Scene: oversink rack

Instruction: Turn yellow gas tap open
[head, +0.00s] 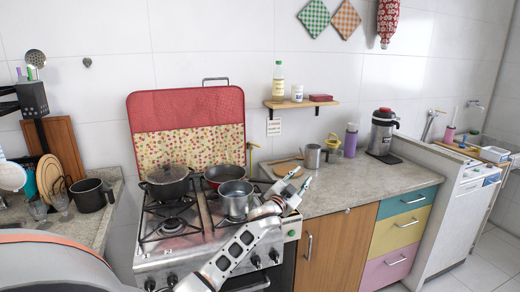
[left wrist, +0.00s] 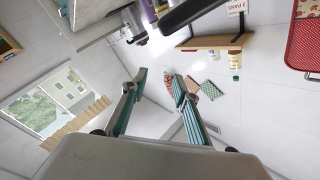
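A small yellow fitting (head: 253,146) shows on the wall behind the right edge of the stove; it may be the gas tap, but it is too small to see its handle position. Another yellow item (head: 335,139) stands by the wall farther right, its kind unclear. My left gripper (head: 301,179) is open and empty above the counter's left end, in front of and below both. In the left wrist view my gripper (left wrist: 156,80) has its fingers spread with nothing between them; I cannot make out a tap there. My right gripper is not in view.
The stove holds a dark pot (head: 168,183), a red pan (head: 219,174) and a steel pot (head: 236,198) close to my left arm. A steel mug (head: 312,156) and a wooden board (head: 285,168) are on the counter. A shelf (head: 302,104) hangs above; the counter's middle is clear.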

